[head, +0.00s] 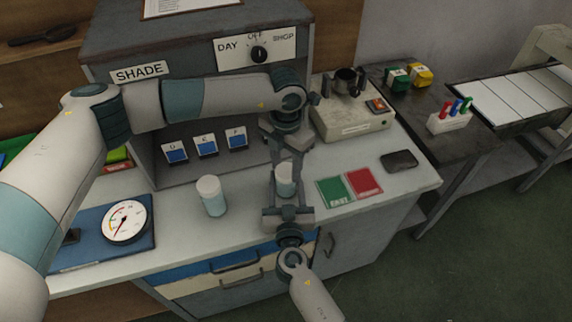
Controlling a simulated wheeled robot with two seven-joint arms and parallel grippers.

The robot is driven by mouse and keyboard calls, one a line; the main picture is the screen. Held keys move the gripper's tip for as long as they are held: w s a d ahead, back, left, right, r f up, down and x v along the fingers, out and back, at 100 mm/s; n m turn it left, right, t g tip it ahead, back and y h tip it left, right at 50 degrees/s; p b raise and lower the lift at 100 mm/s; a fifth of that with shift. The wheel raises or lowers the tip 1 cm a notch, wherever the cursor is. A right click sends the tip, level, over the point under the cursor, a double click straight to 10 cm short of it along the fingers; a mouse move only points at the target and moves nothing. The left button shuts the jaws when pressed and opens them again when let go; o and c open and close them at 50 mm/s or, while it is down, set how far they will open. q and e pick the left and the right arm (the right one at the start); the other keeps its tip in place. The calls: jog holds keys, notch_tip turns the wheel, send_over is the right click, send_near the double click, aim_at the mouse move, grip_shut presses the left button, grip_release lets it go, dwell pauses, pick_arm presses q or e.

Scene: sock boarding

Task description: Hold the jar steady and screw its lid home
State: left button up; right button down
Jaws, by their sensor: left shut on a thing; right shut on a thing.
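A pale blue jar (285,188) with a white lid (286,170) stands on the grey worktop, between my two grippers. My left gripper (286,160) comes down from behind and above and is shut on the lid. My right gripper (286,198) reaches in from the front edge and is shut on the jar's body. The fingers and wrists hide part of the jar and lid, so I cannot tell how far the lid sits down on the thread.
A second capped jar (212,200) stands to the left. A dial gauge (126,221) lies on a blue mat at far left. Green and red cards (349,187) and a dark phone-like slab (399,160) lie to the right. A grey cabinet (200,50) rises behind.

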pick_arm(q)
jog(key=m, duration=1.4)
jog(key=o, duration=1.2)
notch_tip(320, 180, up, 12)
jog(key=shift+f, duration=0.1)
pick_arm(e)
jog(key=c, duration=0.8)
grip_release()
